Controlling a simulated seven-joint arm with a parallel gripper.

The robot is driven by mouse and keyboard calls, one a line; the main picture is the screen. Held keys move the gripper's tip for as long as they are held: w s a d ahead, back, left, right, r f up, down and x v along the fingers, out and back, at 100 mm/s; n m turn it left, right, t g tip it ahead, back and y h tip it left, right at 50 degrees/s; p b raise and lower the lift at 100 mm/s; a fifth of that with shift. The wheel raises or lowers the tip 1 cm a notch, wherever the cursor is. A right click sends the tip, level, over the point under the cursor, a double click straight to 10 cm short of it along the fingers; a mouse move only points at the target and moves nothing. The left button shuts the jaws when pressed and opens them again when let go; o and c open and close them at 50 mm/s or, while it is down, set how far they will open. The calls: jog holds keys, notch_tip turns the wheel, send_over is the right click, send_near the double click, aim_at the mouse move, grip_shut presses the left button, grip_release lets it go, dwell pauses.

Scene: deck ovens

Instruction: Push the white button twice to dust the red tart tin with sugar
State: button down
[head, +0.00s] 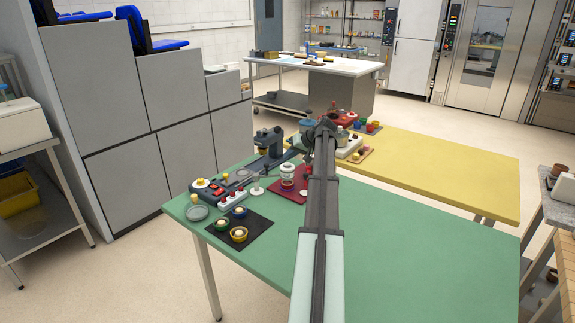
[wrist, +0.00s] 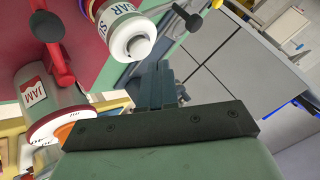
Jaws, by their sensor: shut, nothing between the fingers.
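In the wrist view the shaker, with part of the word SUGAR readable (wrist: 128,36), is just above the fingers. My gripper (wrist: 156,75) is shut and empty, its dark fingers together. In the head view my arm's end is beyond the shaker to the right, and its fingertips are not clear. A small white knob (head: 257,188) stands left of the mat; I cannot tell whether it is the white button. I cannot clearly make out the red tart tin.
A jam can (wrist: 40,100) is close at the left of the wrist view. A black mat (head: 255,228) holds green, blue and yellow tins. The front of the green table (head: 400,260) is clear.

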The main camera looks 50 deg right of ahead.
aim_at(290, 164)
jog(key=shift+f, duration=0.1)
dwell(0.6)
jog(key=shift+f, duration=0.35)
jog(key=shift+f, duration=0.45)
dwell(0.8)
jog(key=shift+r, duration=0.9)
jog(key=shift+r, duration=2.5)
dwell(1.0)
